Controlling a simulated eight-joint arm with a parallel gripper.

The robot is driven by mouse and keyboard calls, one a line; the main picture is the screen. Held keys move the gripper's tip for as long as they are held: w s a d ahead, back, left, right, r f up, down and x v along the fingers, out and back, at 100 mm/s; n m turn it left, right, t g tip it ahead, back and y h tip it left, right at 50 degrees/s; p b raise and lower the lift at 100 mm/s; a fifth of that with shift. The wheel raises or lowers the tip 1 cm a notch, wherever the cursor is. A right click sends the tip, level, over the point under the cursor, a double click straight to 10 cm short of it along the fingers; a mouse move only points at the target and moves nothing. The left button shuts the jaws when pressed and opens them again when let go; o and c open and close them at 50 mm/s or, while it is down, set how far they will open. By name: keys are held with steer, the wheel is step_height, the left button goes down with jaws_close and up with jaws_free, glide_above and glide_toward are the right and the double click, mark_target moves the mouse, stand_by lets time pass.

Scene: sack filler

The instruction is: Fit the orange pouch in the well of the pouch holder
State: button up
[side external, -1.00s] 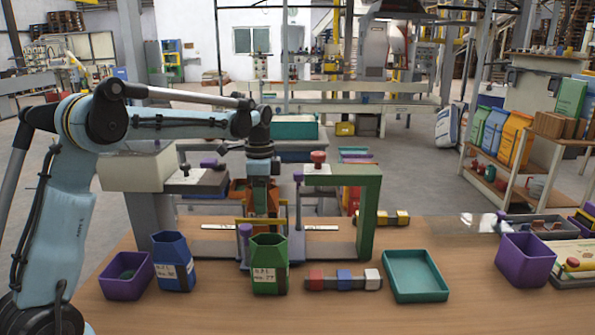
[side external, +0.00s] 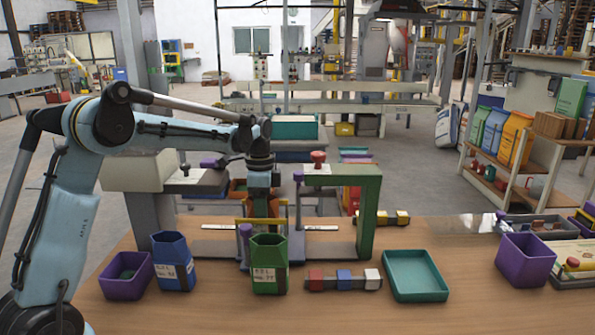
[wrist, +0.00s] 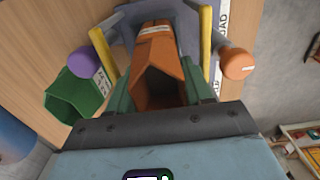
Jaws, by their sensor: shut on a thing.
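The orange pouch (wrist: 159,62), an open-topped angular sleeve with a white label, is between my gripper's fingers (wrist: 150,92) in the wrist view. My gripper is shut on it. The pouch holder (wrist: 128,17) is grey, with yellow rails (wrist: 103,52) on both sides of the pouch, a purple knob (wrist: 82,61) and an orange knob (wrist: 237,63). The pouch is between the rails; its lower end and the well are hidden, so I cannot tell how deep it sits.
A green pouch (side external: 268,265) and a blue pouch (side external: 174,262) stand in front, beside a purple bin (side external: 126,276). A green arch (side external: 369,215) rises to the right of my gripper. A block strip (side external: 343,281) and teal tray (side external: 415,277) lie farther right.

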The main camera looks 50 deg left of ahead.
steer(key=o, duration=1.1)
steer(key=shift+r, duration=0.1)
step_height(320, 180, up, 11)
steer(key=s+d+r+n+t, duration=0.1)
steer(key=s+d+n+t, duration=0.15)
steer(key=s+d, duration=0.2)
steer(key=s+d+f+n+t, duration=0.1)
steer(key=s+d+f+n, duration=0.1)
steer(key=s+d+f, duration=0.1)
steer(key=s+d+f+n+t, duration=0.2)
steer(key=s+d+f, duration=0.1)
steer(key=s, duration=0.2)
steer(key=s+d+f+n+t, duration=0.1)
steer(key=s+d+f+n, duration=0.1)
steer(key=s+d+f, duration=0.1)
steer(key=shift+s+d+n+t, duration=0.25)
steer(key=shift+s+d+t, duration=0.1)
steer(key=shift+s, duration=0.05)
